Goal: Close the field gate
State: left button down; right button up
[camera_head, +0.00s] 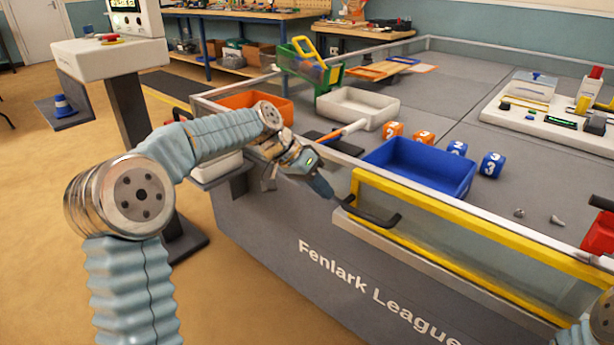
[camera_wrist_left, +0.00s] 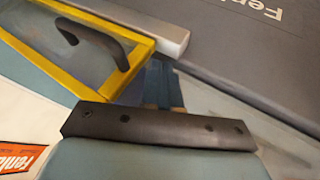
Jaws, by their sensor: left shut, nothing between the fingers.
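The field gate (camera_head: 440,207) is a clear panel in a yellow frame, set in the front wall of the field. A black bar handle (camera_head: 372,214) stands out near its left end. The gate runs close to the line of the wall; I cannot tell whether it is fully flush. My left gripper (camera_head: 326,189) is shut and empty, just left of the handle and the gate's left post. In the left wrist view, its fingers (camera_wrist_left: 163,88) are beside the yellow frame corner, with the handle (camera_wrist_left: 95,40) up and left. My right gripper is out of view.
Inside the field are a blue bin (camera_head: 420,168), a white bin (camera_head: 357,106), an orange bin (camera_head: 255,103) and several numbered cubes. A control panel (camera_head: 550,115) is at right. A pedestal (camera_head: 110,60) stands left. Open floor lies in front of the wall.

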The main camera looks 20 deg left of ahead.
pick_arm(q)
jog(key=d, duration=0.2)
jog(key=s+d, duration=0.1)
jog(key=shift+r, duration=0.4)
